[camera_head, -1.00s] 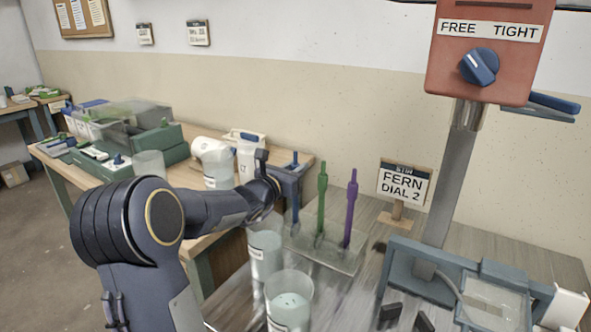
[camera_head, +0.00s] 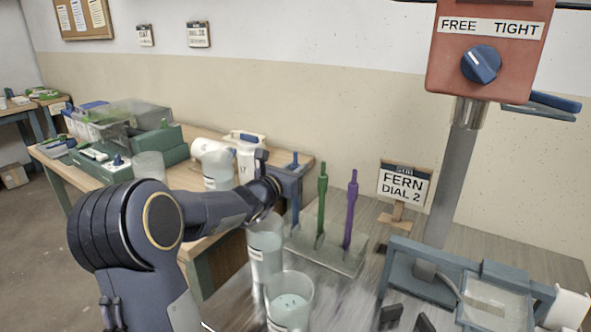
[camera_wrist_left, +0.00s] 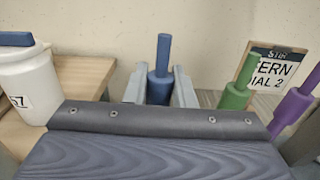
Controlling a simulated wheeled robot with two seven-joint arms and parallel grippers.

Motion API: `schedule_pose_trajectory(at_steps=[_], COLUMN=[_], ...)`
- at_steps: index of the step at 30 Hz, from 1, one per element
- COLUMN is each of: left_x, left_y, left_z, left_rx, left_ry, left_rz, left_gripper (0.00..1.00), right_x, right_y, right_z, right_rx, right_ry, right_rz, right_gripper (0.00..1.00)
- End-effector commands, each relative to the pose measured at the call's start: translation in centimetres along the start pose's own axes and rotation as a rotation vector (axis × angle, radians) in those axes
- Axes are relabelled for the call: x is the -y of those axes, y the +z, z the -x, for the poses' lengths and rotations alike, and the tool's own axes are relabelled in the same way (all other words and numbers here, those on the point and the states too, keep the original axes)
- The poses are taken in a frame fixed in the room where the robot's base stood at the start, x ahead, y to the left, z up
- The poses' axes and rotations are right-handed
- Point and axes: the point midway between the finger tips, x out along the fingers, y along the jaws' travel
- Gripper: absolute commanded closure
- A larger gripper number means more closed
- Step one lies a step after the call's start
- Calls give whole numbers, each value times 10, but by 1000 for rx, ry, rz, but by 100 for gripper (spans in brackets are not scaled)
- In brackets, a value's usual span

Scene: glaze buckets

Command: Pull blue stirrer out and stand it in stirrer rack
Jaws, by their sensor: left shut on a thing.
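The blue stirrer (camera_head: 295,207) is upright, with its handle between the fingers of my left gripper (camera_head: 291,176). The left wrist view shows the grey fingers on both sides of the blue collar (camera_wrist_left: 160,88). My left gripper is shut on it. The stirrer rack (camera_head: 335,259) is a pale, clear stand holding the upright green stirrer (camera_head: 322,200) and purple stirrer (camera_head: 351,210). The blue stirrer is at its left end; I cannot tell whether its lower end is seated. Two dark fingertips of my right gripper (camera_head: 407,317) show apart at the bottom edge.
Two clear glaze buckets stand in front of the rack, one behind (camera_head: 265,256) and one nearer (camera_head: 289,302). A sign reading FERN DIAL 2 (camera_head: 404,186) stands behind right. A grey post with a red dial box (camera_head: 486,50) rises at right. A white jug (camera_head: 247,157) is on the wooden table.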

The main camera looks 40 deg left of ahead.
Motion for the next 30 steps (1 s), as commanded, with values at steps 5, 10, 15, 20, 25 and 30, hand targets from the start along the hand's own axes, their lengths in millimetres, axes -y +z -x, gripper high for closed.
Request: schedule_pose_trajectory(at_steps=[5,10,15,20,25,30], left_x=[0,0,0,0,0,0], left_y=[0,-1,-2,-3,-4,-4], left_z=[0,0,0,0,0,0], left_rx=[2,2,2,2,2,2], left_ry=[0,0,0,0,0,0], left_rz=[0,0,0,0,1,1], left_gripper=[100,100,100,100,100,100], right_x=[0,-1,-2,-2,-3,-4], right_y=[0,1,2,3,3,4], right_z=[-1,-2,-4,-5,-6,-8], right_rx=[0,0,0,0,0,0], right_ry=[0,0,0,0,0,0], right_rz=[0,0,0,0,0,0], right_gripper=[44,44,44,44,44,44])
